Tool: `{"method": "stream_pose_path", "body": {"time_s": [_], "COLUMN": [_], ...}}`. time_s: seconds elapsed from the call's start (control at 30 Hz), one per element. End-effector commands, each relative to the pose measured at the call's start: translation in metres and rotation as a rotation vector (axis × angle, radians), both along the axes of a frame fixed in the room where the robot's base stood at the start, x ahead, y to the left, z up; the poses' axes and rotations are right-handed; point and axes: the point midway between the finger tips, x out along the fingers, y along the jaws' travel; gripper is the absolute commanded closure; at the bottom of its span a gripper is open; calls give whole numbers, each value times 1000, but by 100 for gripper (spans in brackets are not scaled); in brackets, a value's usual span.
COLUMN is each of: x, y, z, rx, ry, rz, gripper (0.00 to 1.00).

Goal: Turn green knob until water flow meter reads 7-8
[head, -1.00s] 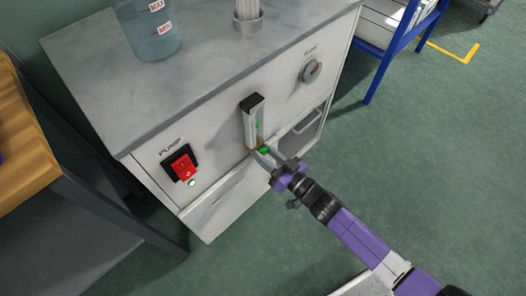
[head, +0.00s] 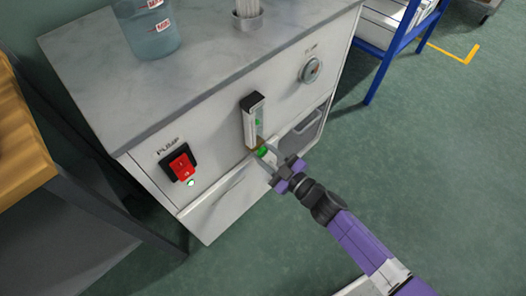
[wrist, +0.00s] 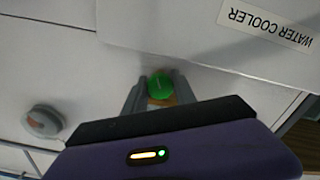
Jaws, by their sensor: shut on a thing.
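The green knob (wrist: 160,86) sits between the two fingertips of my gripper (wrist: 157,95) in the wrist view, with a brass-coloured part behind it. The fingers close on it from both sides. In the head view my gripper (head: 271,163) reaches the cabinet front at the green knob (head: 262,151), at the foot of the flow meter. The flow meter (head: 253,119) is a clear upright tube with a black cap and a green float inside. Its scale is too small to read.
The cabinet (head: 225,182) has a red pump switch (head: 181,165) on the left and a round dial (head: 311,70) at upper right. A label (wrist: 264,25) reads "WATER COOLER".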

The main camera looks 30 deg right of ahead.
Motion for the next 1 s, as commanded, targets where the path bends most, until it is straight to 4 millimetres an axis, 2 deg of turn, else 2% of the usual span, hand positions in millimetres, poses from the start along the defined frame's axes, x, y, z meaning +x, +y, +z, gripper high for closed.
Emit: {"method": "stream_pose_path", "body": {"time_s": [0.27, 0.7, 0.73, 0.77, 1.0], "x": [-1, -1, -1, -1, 0], "y": [-1, 0, 0, 0, 0], "z": [0, 0, -1, -1, 0], "rx": [-66, -72, -72, -72, -71], "ry": [-21, -23, -23, -23, -23], "rz": [0, 1, 1, 1, 1], "gripper": [100, 100, 62, 59, 59]}}
